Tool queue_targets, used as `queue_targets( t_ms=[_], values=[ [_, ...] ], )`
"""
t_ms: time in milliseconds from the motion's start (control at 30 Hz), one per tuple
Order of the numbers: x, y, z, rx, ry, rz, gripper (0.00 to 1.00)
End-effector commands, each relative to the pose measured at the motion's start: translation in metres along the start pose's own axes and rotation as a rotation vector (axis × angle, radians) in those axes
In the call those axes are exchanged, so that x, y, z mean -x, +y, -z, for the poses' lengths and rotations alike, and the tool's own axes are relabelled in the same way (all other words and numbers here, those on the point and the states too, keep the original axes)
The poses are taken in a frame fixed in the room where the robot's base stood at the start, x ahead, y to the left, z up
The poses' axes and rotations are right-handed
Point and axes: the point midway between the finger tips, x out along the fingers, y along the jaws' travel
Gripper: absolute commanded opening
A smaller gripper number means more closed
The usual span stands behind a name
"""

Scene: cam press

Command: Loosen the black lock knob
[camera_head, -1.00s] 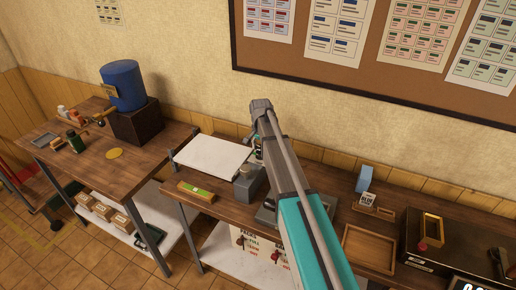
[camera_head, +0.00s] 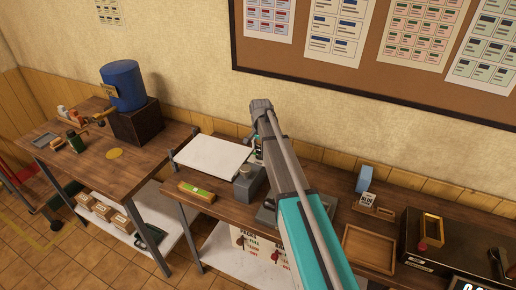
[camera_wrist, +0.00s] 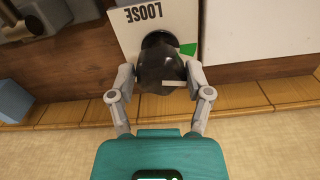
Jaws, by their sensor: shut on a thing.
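The black lock knob (camera_wrist: 160,70) shows in the wrist view, with a pale line across its face. It sits in front of a white plate (camera_wrist: 130,42) that bears the word LOOSE, upside down in this view, and a green patch beside the knob. My gripper (camera_wrist: 160,80) has one finger on each side of the knob and is shut on it. The pale line points right, below the green patch. In the head view my arm covers the gripper and the knob.
A white board (camera_head: 212,152) lies left of my arm on the bench. A grey block (camera_head: 250,181) and a green-and-yellow box (camera_head: 197,191) are near it. A wooden tray (camera_head: 369,249) and a blue carton (camera_head: 366,178) stand to the right. The wall is close behind.

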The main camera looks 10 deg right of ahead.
Motion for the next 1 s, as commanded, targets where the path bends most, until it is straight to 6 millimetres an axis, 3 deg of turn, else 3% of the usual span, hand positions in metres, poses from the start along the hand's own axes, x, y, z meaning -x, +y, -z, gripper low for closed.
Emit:
queue_targets(
  t_ms=[200, 233, 400, 833, 1000],
  values=[
    [0.000, -0.002, 0.004, -0.001, 0.009, 0.004, 0.17],
    [0.000, -0.002, 0.004, -0.001, 0.009, 0.004, 0.70],
    [0.000, -0.002, 0.003, 0.000, 0.007, 0.004, 0.99],
    [0.001, -0.001, 0.001, 0.000, 0.003, 0.002, 0.99],
    [0.011, -0.001, 0.001, -0.004, 0.003, 0.002, 0.99]
  ],
)
